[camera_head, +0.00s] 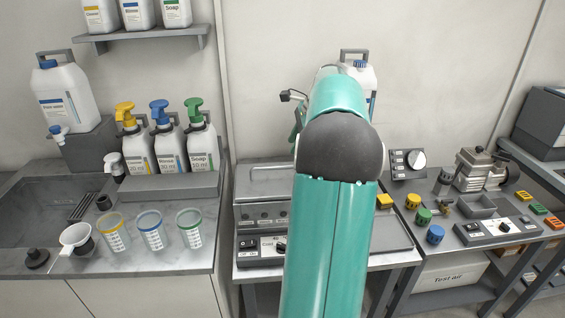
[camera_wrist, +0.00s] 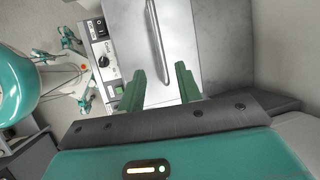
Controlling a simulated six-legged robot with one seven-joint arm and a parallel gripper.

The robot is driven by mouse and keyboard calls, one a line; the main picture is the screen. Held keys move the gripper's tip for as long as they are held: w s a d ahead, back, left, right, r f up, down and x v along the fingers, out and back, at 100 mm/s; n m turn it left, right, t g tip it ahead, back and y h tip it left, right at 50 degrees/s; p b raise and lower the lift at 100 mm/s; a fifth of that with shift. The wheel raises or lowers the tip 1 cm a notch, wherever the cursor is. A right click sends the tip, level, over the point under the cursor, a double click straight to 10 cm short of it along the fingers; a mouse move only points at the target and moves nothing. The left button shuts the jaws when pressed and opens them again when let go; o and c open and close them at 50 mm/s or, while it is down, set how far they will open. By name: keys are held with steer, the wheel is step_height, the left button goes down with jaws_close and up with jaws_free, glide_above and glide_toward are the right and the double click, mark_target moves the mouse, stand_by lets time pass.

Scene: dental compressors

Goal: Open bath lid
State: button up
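The bath lid (camera_wrist: 190,40) is a flat steel-grey panel in the wrist view, with a long thin bar handle (camera_wrist: 154,40) running along it. In the head view, the steel bath unit (camera_head: 262,178) stands on the middle bench, partly hidden by my arm. The lid looks closed. My gripper (camera_wrist: 160,69) has two green fingers spread apart, with nothing held. In the wrist view, the handle's near end shows between the fingertips; I cannot tell whether they touch it. In the head view, my arm hides most of the gripper.
A control panel (camera_wrist: 101,52) with a switch and knob fronts the bath. Left are pump bottles (camera_head: 168,145), measuring cups (camera_head: 152,232) and a sink (camera_head: 40,215). Right are coloured caps (camera_head: 424,217) and a small compressor (camera_head: 482,170). A wall shelf (camera_head: 145,36) holds bottles.

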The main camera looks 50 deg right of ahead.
mark_target(283, 167)
steer(key=x, duration=0.9)
jaws_close()
